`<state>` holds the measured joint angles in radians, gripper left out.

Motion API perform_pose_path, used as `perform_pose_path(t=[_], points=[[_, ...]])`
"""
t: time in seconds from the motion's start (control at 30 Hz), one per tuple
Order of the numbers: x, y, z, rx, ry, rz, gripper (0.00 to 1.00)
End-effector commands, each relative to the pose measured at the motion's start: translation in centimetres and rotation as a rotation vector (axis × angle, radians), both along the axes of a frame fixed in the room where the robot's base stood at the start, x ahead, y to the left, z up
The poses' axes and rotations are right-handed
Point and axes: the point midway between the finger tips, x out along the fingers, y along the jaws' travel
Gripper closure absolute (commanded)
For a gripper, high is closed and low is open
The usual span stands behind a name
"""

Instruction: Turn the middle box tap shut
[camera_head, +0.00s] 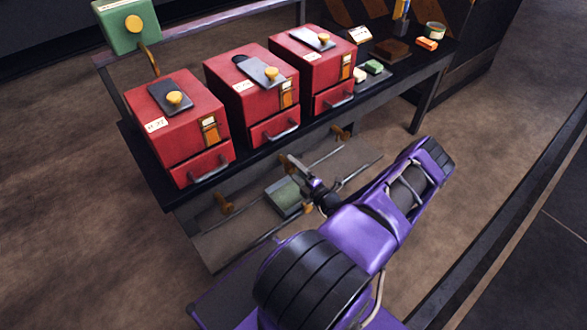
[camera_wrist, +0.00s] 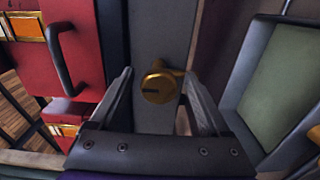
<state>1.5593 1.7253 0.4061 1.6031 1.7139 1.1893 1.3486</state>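The middle red box (camera_head: 252,98) stands on the dark bench between two similar boxes. In the wrist view a brass tap (camera_wrist: 158,88) with a dark slot sits on a grey strip below a red drawer front (camera_wrist: 72,40). My gripper (camera_head: 292,163) is at the bench's front edge under the middle box; the middle tap is not clear there in the head view. In the wrist view my gripper's fingers (camera_wrist: 157,78) are apart, one on each side of the tap, with gaps showing. Similar brass taps show under the left box (camera_head: 223,203) and right box (camera_head: 341,133).
A drawer handle (camera_wrist: 62,58) is close left of my fingers. A green box (camera_head: 126,24) stands behind the left box. Small items lie at the bench's right end.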

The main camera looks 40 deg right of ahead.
Motion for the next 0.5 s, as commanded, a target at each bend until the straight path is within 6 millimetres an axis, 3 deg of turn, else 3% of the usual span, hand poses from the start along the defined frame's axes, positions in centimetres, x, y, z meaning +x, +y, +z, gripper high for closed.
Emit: perform_pose_path(t=[0.27,0.5], points=[[-0.2,-0.1,0.1,-0.002,-0.001,-0.001,0.20],[-3.9,0.2,0.1,-0.002,0.001,-0.004,0.20]])
